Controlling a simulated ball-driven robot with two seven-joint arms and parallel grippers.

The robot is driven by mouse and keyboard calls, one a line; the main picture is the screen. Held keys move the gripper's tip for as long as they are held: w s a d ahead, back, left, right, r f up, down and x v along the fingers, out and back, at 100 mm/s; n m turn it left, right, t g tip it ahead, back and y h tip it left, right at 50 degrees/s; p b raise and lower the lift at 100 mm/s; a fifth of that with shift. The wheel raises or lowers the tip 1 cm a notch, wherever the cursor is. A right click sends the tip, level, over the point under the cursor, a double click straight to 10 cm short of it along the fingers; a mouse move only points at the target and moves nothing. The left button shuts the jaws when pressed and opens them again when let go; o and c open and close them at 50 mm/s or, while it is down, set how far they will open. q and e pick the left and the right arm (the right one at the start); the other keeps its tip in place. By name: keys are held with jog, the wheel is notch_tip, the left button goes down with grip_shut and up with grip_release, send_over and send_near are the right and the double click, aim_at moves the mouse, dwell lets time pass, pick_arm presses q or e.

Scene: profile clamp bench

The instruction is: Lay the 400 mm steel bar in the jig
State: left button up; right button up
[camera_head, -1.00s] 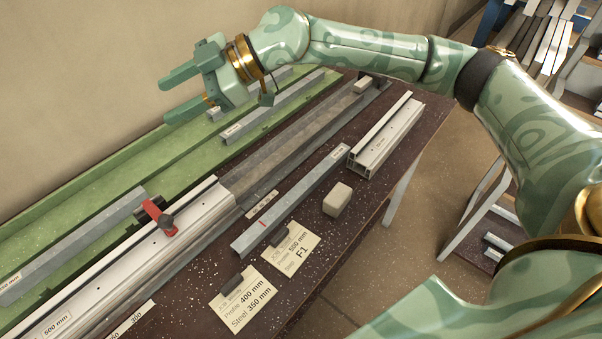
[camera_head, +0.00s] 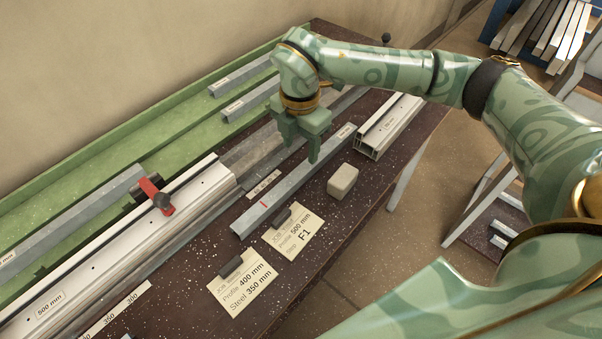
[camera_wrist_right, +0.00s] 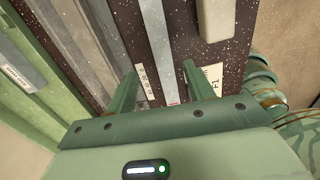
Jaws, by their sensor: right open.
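A grey steel bar (camera_head: 295,185) with a red mark near its lower end and a label at its far end lies on the dark bench. The label is too small to read. My right gripper (camera_head: 301,150) is open, pointing down over the bar's middle. In the right wrist view the bar (camera_wrist_right: 158,45) runs between the two open fingers (camera_wrist_right: 160,75); it is not gripped. The jig (camera_head: 245,160) is a long grey channel behind the bar. A silver profile (camera_head: 120,250) labelled 500 mm lies at its left, with a red-handled clamp (camera_head: 157,195) on it. My left gripper is out of view.
A green tray (camera_head: 175,150) with several grey bars runs along the wall. A beige block (camera_head: 342,181) and a short profile (camera_head: 390,125) stand right of the bar. Two cards (camera_head: 242,282) lie at the bench's front. A rack with bars (camera_head: 545,35) stands beyond the bench.

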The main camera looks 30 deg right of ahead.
aim_at(302, 170)
notch_tip(302, 170, down, 8)
jog(key=shift+s+d+r+b, duration=0.15)
jog(key=shift+r+b, duration=0.1)
jog(key=shift+b, duration=0.85)
jog(key=shift+r, duration=0.15)
jog(key=shift+c, duration=0.6)
grip_shut()
